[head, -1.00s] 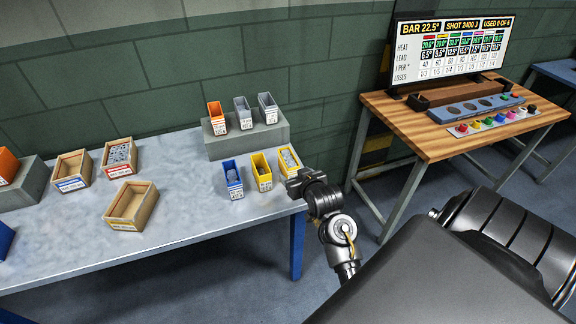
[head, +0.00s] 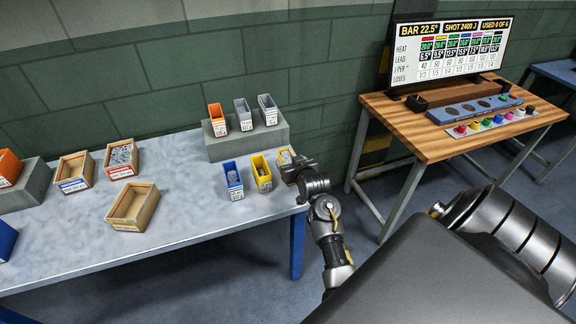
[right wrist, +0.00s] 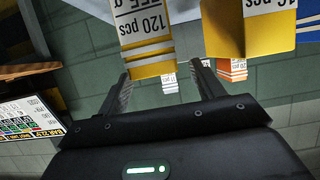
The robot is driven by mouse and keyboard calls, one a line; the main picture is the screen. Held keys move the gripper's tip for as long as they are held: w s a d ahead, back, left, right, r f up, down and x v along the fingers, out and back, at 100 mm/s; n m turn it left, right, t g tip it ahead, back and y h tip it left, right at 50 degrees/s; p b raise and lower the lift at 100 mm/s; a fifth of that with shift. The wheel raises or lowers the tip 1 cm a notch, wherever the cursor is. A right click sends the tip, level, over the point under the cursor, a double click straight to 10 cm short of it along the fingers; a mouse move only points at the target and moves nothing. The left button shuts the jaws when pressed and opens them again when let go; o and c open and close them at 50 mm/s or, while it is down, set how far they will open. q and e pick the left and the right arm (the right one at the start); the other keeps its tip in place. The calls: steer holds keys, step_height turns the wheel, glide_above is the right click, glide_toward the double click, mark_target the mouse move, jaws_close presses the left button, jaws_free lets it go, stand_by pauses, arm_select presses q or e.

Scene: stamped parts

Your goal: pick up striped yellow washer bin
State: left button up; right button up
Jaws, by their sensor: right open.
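Two yellow bins stand near the right end of the grey table. The rightmost yellow bin (head: 284,155) is partly hidden behind my right gripper (head: 291,168) in the head view. In the right wrist view this bin (right wrist: 150,48), labelled "120 pcs", shows between and just beyond the open fingers of my right gripper (right wrist: 160,74). No contact is clear. The other yellow bin (head: 263,181) stands to its left, and its yellow body shows in the wrist view (right wrist: 228,35). My left gripper is out of view.
A blue bin (head: 232,180) stands left of the yellow ones. Behind them a grey riser (head: 262,143) carries an orange bin (head: 217,120) and two grey bins. Wooden boxes (head: 132,207) stand at left. A wooden bench (head: 435,143) with a screen is at right.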

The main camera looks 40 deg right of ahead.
mark_target(284, 153)
steer(key=shift+x, duration=1.95)
steer(key=shift+s+d, duration=0.1)
steer(key=shift+c, duration=0.2)
jaws_close()
steer(key=shift+r, duration=0.15)
